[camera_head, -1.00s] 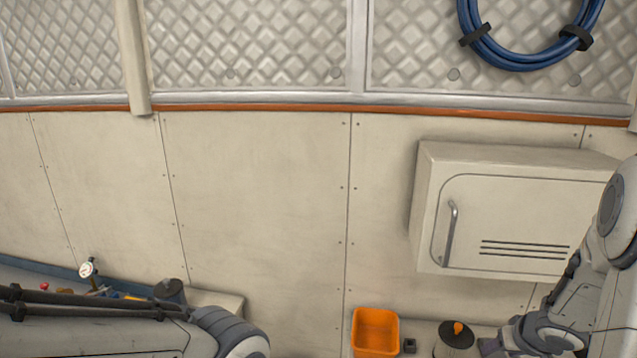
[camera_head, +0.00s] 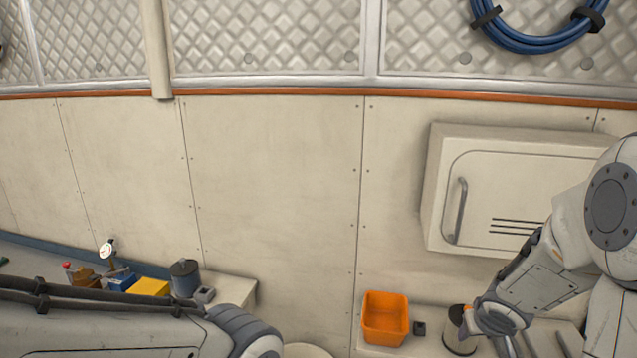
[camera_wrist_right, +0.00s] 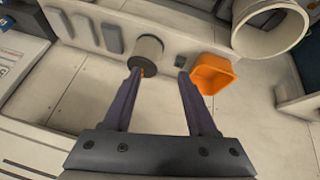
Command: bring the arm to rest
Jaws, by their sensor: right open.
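My right arm comes in from the right in the head view. A grey canister (camera_wrist_right: 150,47) appears just past the left fingertip. I cannot tell whether they touch. The canister (camera_head: 455,338) is partly behind my right arm in the head view. My left arm crosses the lower left, and its gripper is not in view.
An orange bin (camera_head: 385,335) stands on the ledge left of the canister, and shows in the wrist view (camera_wrist_right: 212,76). A white wall cabinet (camera_head: 490,190) is close behind my right arm. Small items, including a gauge (camera_head: 106,249) and a yellow block (camera_head: 149,287), sit at left.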

